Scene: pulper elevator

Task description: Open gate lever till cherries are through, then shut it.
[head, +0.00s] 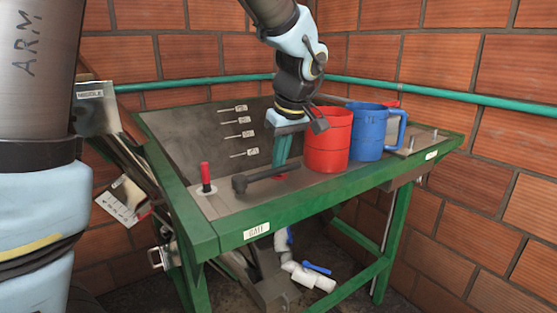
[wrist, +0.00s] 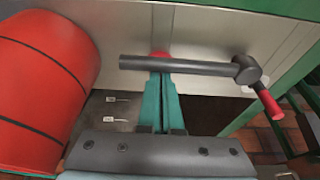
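The gate lever is likely the dark bar (head: 268,174) above the GATE label (head: 257,230). It also crosses the wrist view (wrist: 190,65), its thick pivot end at the right. My gripper (head: 282,160) points down at the bar's far side. Its teal fingers lie close together, with nothing seen between them; they also show in the wrist view (wrist: 162,85). The bar hides part of the tips; contact cannot be told. A red patch shows there; I cannot tell what it belongs to. No cherries are identifiable.
A red bucket (head: 329,142) stands just right of my gripper, with a blue jug (head: 367,132) beyond it. A red-handled peg (head: 206,178) stands left of the bar. The green frame (head: 300,212) edges the metal table. White pipes (head: 307,276) lie below.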

